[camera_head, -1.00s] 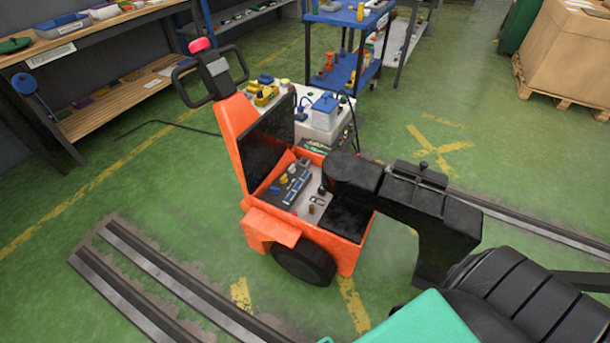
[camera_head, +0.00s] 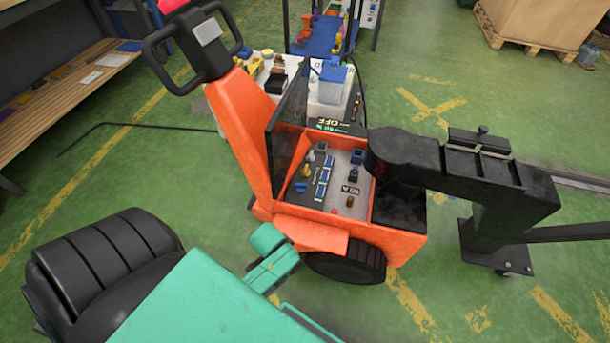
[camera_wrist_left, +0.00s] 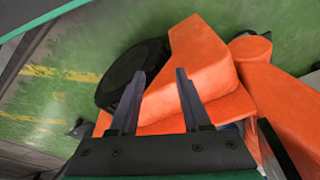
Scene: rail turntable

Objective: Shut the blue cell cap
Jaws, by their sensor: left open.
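The blue cell cap (camera_head: 300,187) seems to be the small blue piece at the left edge of a dark battery block (camera_head: 318,184), inside the open bay of an orange cart (camera_head: 240,120). A yellow cap and a pale cap sit beside it. Whether the blue cap stands open is too small to tell. My left gripper (camera_wrist_left: 161,76) is open and empty in the left wrist view, its fingers over the cart's orange fender. In the head view its teal wrist is beside the fender, left of and below the bay; the fingers are not clear there. My right gripper is not in view.
The bay's dark lid (camera_head: 288,120) stands raised at its left. A black jointed post (camera_head: 490,180) reaches over the bay's right side. A wheel (camera_head: 345,266) sits under the fender (camera_head: 312,235). Shelving (camera_head: 60,95) is at the left; green floor lies between.

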